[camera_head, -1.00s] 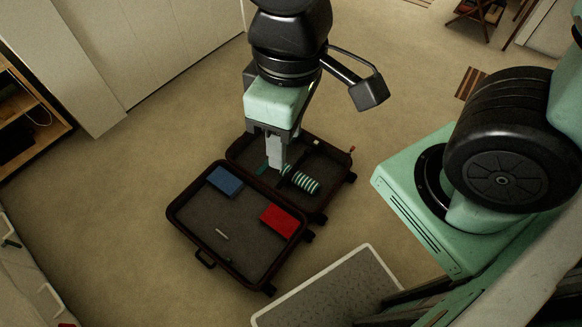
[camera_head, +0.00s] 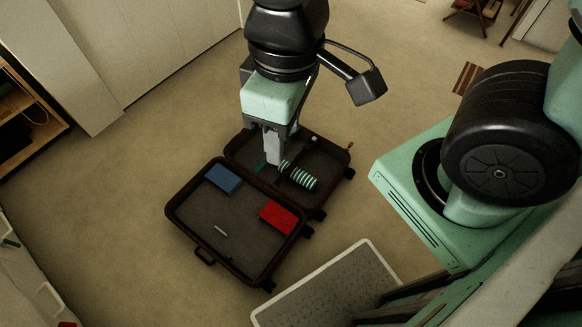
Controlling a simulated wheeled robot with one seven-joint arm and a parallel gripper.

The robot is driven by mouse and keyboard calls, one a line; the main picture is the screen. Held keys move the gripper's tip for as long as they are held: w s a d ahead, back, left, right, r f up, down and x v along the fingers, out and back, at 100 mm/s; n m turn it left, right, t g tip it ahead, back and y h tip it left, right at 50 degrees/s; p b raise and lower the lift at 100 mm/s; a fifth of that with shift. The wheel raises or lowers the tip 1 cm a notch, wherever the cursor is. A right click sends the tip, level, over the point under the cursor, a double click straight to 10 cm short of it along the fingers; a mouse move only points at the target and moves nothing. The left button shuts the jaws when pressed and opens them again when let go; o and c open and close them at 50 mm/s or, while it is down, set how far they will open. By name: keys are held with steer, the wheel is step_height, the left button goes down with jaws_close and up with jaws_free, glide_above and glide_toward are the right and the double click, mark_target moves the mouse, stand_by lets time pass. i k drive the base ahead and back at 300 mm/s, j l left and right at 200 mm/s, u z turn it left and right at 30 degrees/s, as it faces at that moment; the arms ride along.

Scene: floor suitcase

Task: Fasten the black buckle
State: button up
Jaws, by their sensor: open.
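The dark suitcase (camera_head: 184,219) lies open on the floor, its two halves flat. My gripper (camera_head: 272,158) points down over the far half, beside a green-and-white striped roll (camera_head: 303,179). Its fingers are open, though one finger mostly covers the other from this angle. A black strap or buckle part (camera_head: 286,168) shows at the left end of the striped roll, close to the fingertips. I cannot tell whether the fingers touch it. A small teal piece (camera_head: 261,167) lies just left of the fingertips. The buckle's details are too small to make out.
The near half holds a blue block (camera_head: 223,179), a red block (camera_head: 279,216) and a small pale stick (camera_head: 221,231). A light-rimmed grey mat or tray (camera_head: 330,290) lies at the lower right. A shelf (camera_head: 30,115) stands at the left. Floor left of the suitcase is clear.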

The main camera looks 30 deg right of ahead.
mark_target(307, 147)
steer(key=l+u, duration=0.3)
steer(key=i+l, duration=0.1)
steer(key=l, duration=0.95)
steer(key=i+l+z, duration=0.15)
steer(key=l+z, duration=0.15)
steer(key=l, duration=0.1)
